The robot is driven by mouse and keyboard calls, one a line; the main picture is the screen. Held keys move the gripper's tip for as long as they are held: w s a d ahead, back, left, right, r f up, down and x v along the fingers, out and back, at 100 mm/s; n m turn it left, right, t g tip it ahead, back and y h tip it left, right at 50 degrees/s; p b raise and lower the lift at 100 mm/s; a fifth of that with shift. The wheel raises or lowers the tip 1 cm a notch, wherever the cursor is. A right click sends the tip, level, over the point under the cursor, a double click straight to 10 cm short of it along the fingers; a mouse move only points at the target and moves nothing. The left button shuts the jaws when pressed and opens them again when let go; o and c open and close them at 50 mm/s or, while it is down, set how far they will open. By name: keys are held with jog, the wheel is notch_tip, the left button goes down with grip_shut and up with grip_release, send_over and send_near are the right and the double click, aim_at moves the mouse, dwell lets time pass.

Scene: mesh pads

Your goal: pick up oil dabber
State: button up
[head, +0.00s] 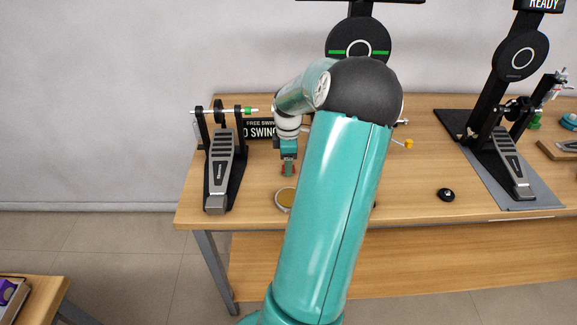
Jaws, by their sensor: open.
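My gripper (288,170) is small in the head view, pointing down over the left part of the wooden table (420,205). It is open; I cannot make out anything between its fingers. A round, shallow amber-topped dish (286,197) lies just below it in the picture, partly hidden by my arm. A small yellow-ended piece (408,143) with a thin stem lies right of my arm. A small black round object (446,195) sits farther right, near the front edge. I cannot tell which of these, if any, is the oil dabber. My arm hides the table's middle.
A bass drum pedal (219,175) stands left of my gripper, and another pedal (510,165) stands on a grey plate at the right. A dark lettered sign (259,128) and a round black pad (358,50) are behind. The table is bare around the black object.

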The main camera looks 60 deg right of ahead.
jog(key=shift+f, duration=0.9)
jog(key=c, duration=1.1)
